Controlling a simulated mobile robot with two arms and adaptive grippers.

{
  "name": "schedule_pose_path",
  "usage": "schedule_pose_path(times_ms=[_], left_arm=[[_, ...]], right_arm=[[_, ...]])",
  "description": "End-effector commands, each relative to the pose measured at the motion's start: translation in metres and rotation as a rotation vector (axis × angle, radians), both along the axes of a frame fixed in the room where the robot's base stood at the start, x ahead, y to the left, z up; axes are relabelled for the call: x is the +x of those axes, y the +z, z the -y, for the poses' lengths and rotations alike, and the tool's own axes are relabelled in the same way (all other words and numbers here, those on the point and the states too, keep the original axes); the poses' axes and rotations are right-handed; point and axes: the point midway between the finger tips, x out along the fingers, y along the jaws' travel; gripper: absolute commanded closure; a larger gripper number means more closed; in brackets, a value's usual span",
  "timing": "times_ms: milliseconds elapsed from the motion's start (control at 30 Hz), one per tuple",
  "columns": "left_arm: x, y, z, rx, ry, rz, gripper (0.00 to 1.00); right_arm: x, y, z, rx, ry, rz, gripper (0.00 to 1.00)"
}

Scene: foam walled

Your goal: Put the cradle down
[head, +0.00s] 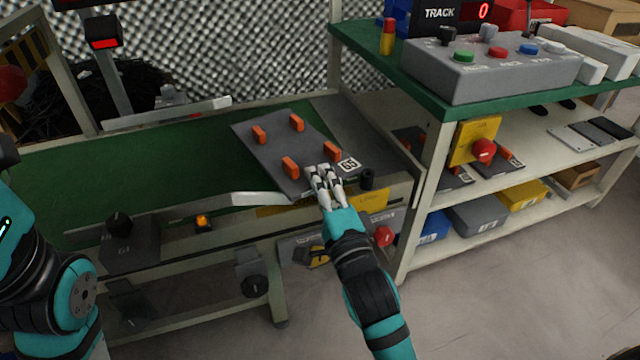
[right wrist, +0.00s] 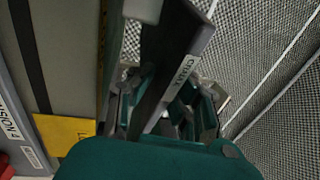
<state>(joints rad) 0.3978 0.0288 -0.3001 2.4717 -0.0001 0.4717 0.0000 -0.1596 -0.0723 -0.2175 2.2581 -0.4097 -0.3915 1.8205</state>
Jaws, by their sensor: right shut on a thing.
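The cradle (head: 284,147) is a flat dark grey plate with several upright orange blocks and a white label reading 65. It lies across the right end of the green belt (head: 190,170) in the head view; I cannot tell whether it touches the surface below. My right gripper (head: 324,178) is shut on the cradle's near edge, next to the label. In the right wrist view the fingers (right wrist: 165,105) close around the cradle's dark, labelled edge (right wrist: 180,70). My left arm shows at the left edge of the head view, but its gripper is out of frame.
A pale guide rail (head: 262,199) runs along the belt's near side, and another rail (head: 168,115) along the far side. A green-topped bench (head: 420,92) with a grey button box (head: 490,65) stands at the right. A red knob (head: 384,236) sits below the conveyor's front.

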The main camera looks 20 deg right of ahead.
Motion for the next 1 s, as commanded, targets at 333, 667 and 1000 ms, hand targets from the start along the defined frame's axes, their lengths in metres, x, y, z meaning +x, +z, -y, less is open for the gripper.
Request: schedule_pose_path(times_ms=[333, 667, 1000], left_arm=[[-0.002, 0.000, 0.000, 0.001, 0.001, 0.009, 0.60], [-0.004, 0.002, 0.001, 0.002, 0.001, 0.017, 0.60], [-0.004, 0.002, 0.000, 0.001, 0.000, 0.017, 0.60]], right_arm=[[0.000, -0.007, 0.000, 0.003, 0.001, 0.003, 1.00], [0.000, -0.012, 0.000, 0.000, 0.000, 0.000, 0.77], [0.000, -0.011, 0.000, 0.000, 0.000, 0.000, 0.65]])
